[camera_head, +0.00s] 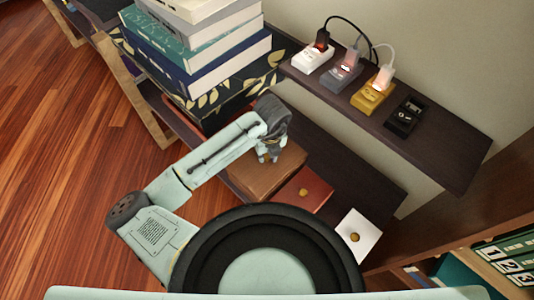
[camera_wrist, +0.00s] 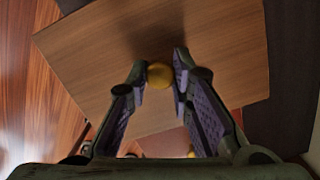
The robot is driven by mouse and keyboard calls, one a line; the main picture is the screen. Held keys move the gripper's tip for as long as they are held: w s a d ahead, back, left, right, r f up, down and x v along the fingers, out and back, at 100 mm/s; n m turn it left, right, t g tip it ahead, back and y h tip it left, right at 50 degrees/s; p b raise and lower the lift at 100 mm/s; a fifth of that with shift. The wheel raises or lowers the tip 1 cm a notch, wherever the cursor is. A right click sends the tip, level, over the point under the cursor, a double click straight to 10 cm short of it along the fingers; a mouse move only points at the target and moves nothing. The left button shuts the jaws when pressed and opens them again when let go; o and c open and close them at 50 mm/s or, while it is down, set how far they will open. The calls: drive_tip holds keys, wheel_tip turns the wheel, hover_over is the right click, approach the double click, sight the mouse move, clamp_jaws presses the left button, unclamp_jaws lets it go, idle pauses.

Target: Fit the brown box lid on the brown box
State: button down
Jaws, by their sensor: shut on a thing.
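The brown box lid (camera_wrist: 205,55) is a flat wood-grained panel with a round yellow knob (camera_wrist: 159,75), seen below my gripper in the wrist view. My gripper (camera_wrist: 160,78) has its fingertips on both sides of the knob and is shut on it. In the head view my gripper (camera_head: 268,155) points down over a brown wooden block (camera_head: 262,180) on the dark lower shelf. Lid and box cannot be told apart there, and the gripper hides the knob. Whether the lid rests on the box or hangs above it cannot be told.
A red lid (camera_head: 313,193) and a white lid (camera_head: 352,245), both with knobs, lie to the right. A book stack (camera_head: 205,50) stands behind left. An upper shelf (camera_head: 440,150) carries several small devices with plugs. The wooden floor (camera_head: 60,140) is clear at left.

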sight(269, 164)
drive_tip(key=shift+f+b, duration=0.65)
drive_tip(key=shift+f, duration=0.25)
drive_tip(key=c, duration=1.3)
unclamp_jaws()
drive_tip(key=shift+c, duration=0.2)
wheel_tip(269, 164, up, 12)
drive_tip(key=s, duration=0.1)
drive_tip(key=shift+s+d, duration=0.2)
drive_tip(key=shift+d, duration=0.05)
